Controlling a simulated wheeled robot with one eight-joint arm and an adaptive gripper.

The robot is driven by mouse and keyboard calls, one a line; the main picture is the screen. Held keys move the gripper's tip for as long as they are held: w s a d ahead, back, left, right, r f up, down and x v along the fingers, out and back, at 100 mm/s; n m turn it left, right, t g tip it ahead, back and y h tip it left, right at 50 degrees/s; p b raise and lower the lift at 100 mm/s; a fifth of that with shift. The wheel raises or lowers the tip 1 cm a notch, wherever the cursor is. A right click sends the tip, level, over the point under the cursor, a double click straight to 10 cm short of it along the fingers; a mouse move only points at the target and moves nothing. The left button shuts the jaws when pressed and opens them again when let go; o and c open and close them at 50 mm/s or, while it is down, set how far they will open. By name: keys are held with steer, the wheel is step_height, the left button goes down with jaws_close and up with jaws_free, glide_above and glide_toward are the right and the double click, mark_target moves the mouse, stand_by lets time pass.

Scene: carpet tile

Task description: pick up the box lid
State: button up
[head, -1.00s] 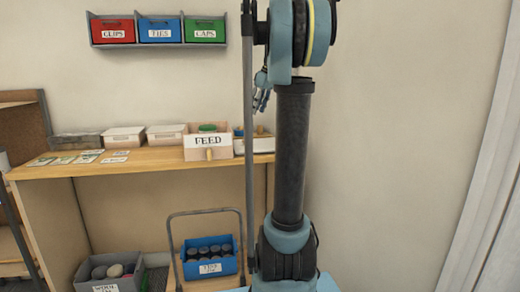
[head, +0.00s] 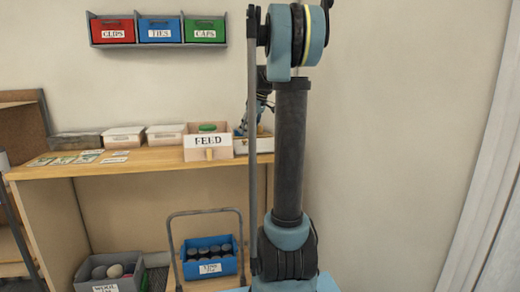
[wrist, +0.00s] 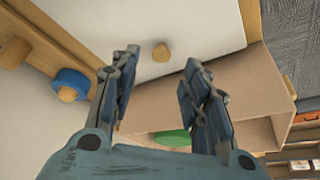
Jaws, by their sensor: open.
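The box lid (wrist: 205,25) is a pale flat panel with a round wooden knob, seen from above in the wrist view. In the head view a pale low piece (head: 265,146), apparently the lid, shows at the shelf's right end, partly hidden by my arm. My gripper (wrist: 158,62) is open and empty above the lid, its fingers spread either side of the knob in the picture. The gap down to the knob is hard to judge. The head view shows my gripper (head: 259,112) pointing down behind my arm post.
The open FEED box (head: 208,142), with a green thing inside, stands just left of the lid. A blue ring (wrist: 70,82) on a wooden peg is near the lid. Pale boxes (head: 125,135) stand farther left. A wall rack (head: 160,43) hangs above.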

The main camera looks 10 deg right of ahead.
steer(key=shift+x, duration=2.65)
jaws_close()
